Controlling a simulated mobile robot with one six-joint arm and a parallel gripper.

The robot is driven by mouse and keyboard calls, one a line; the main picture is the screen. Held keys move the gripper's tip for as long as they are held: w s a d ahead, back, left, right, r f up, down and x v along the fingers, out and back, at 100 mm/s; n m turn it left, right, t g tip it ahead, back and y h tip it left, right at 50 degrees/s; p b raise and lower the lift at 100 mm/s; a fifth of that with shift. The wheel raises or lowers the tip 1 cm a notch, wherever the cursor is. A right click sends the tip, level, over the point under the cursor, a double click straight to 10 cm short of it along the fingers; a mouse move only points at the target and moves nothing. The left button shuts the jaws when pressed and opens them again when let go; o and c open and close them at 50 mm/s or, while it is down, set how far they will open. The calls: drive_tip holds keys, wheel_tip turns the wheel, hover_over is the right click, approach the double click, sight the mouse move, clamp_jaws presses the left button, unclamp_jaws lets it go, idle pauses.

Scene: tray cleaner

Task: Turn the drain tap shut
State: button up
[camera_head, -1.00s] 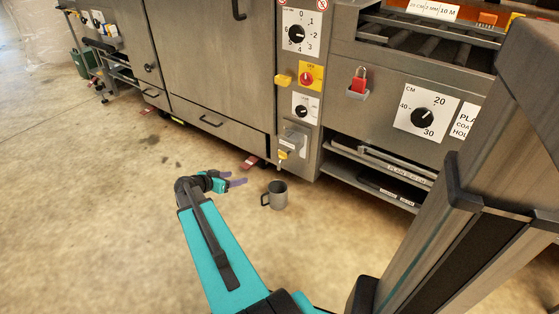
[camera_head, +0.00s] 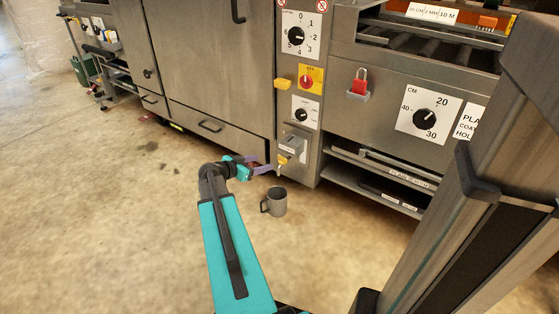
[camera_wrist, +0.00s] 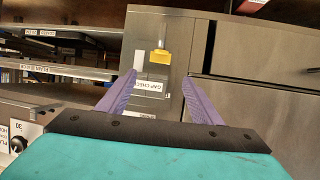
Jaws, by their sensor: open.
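The drain tap (camera_head: 282,159) has a yellow handle and sits low on the front of the machine's narrow control column, under a grey box. In the wrist view, which looks upside down, the yellow tap handle (camera_wrist: 159,57) lies ahead, roughly centred between my fingertips. My gripper (camera_head: 267,164) is open and empty, its purple fingers just left of the tap in the head view. In the wrist view my gripper (camera_wrist: 159,77) shows both fingers spread, with the handle beyond the tips. I cannot tell the exact gap or whether anything touches.
A grey mug (camera_head: 276,202) stands on the floor below the tap, close to my gripper. A drawer (camera_head: 215,128) is to the left, and open shelves (camera_head: 375,185) with labelled plates are to the right.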

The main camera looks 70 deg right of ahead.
sight(282, 159)
drive_tip(key=b+x, duration=0.3)
drive_tip(key=x, duration=1)
drive_tip(key=shift+d+f+b, duration=0.15)
drive_tip(key=shift+b, duration=0.15)
drive_tip(key=c, duration=1.1)
drive_tip(key=shift+o, duration=0.2)
drive_tip(key=shift+f, duration=0.1)
drive_tip(key=shift+t+b, duration=0.3)
drive_tip(key=shift+b, duration=0.2)
drive_tip(key=shift+s+f+n+t+b, duration=0.15)
drive_tip(key=shift+n+t+b, duration=0.15)
drive_tip(key=shift+n+b, duration=0.3)
drive_tip(key=shift+b, duration=0.35)
drive_tip(key=shift+n+t+h+b, duration=0.3)
drive_tip(key=shift+t, duration=0.2)
